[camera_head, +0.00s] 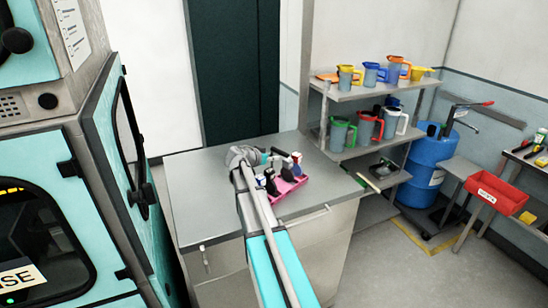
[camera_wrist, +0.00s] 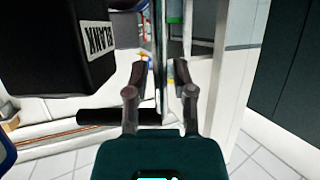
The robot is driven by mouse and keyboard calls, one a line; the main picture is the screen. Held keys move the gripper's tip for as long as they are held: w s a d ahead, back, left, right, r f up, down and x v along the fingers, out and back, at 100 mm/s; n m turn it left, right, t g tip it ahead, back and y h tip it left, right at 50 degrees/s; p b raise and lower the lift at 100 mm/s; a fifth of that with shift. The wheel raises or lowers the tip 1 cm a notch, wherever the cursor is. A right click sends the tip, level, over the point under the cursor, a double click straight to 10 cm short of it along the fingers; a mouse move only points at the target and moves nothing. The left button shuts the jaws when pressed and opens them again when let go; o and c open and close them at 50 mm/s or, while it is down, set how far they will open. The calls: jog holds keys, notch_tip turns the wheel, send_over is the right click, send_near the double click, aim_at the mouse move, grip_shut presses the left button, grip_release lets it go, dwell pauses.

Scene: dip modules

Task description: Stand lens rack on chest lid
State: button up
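The grey chest lid (camera_head: 205,190) is the flat top of a pale chest in the middle of the head view. A pink tray (camera_head: 291,206) with several dark and light bottle-like items stands on its right part. I cannot tell whether this is the lens rack; nothing else is clearly one. My arm reaches over the lid from below, and its end is just left of the tray, partly covering it. In the wrist view my gripper (camera_wrist: 160,72) has its two fingers apart, with no object visibly held between them.
A shelf (camera_head: 352,151) with coloured jugs stands right of the chest, near a blue drum (camera_head: 428,165) and a red bin (camera_head: 497,193). A teal machine with an open door (camera_head: 125,155) is close on the left. The lid's left part is clear.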

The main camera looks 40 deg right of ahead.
jog(key=shift+o, duration=0.2)
jog(key=shift+r, duration=0.1)
jog(key=p+v, duration=0.4)
jog(key=v, duration=0.8)
jog(key=shift+p, duration=0.4)
dwell(0.4)
jog(key=s+a+f+n+y, duration=0.3)
jog(key=s+a+n+y, duration=0.1)
jog(key=a, duration=0.6)
jog(key=s+a+f+n+g+y, duration=0.1)
jog(key=s+a+f+n+y, duration=0.3)
jog(key=s+a, duration=0.4)
jog(key=s+a+f+n+g+y, duration=0.1)
jog(key=s+a+f+n+y, duration=0.3)
jog(key=a+n, duration=0.4)
jog(key=s+a+y, duration=0.1)
jog(key=s+a, duration=0.1)
jog(key=a, duration=0.3)
jog(key=shift+s+a+f, duration=0.15)
jog(key=shift+s+f, duration=0.1)
